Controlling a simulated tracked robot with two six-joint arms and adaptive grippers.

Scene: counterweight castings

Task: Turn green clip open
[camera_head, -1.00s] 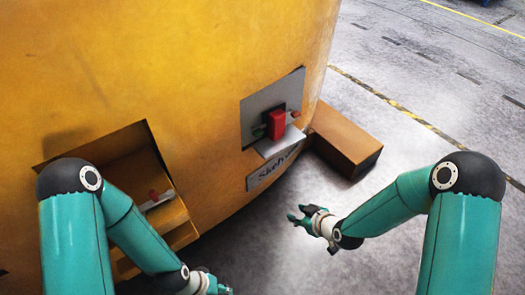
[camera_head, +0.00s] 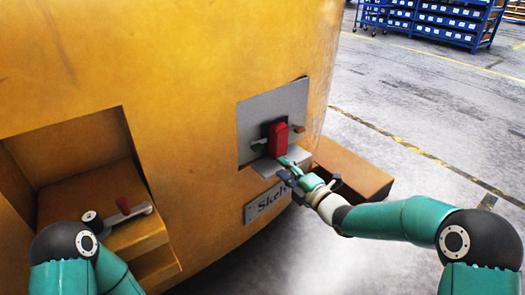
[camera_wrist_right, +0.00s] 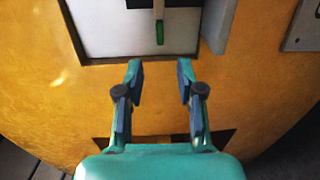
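The green clip (camera_head: 258,147) shows as a small green piece left of a red block (camera_head: 278,139) on a grey plate (camera_head: 256,112) set in the yellow casting. In the right wrist view a green-tipped lever (camera_wrist_right: 159,32) hangs down over the pale plate, apart from the fingers. My right gripper (camera_head: 288,171) is just below the red block, by the plate's lower ledge. In the right wrist view it (camera_wrist_right: 160,78) is open with nothing between its fingers. My left gripper is out of view; only my left arm shows at lower left.
A label plate (camera_head: 266,202) is below the grey plate. A brown block (camera_head: 352,172) lies behind my right gripper. Blue racks (camera_head: 440,20) stand far off over open floor.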

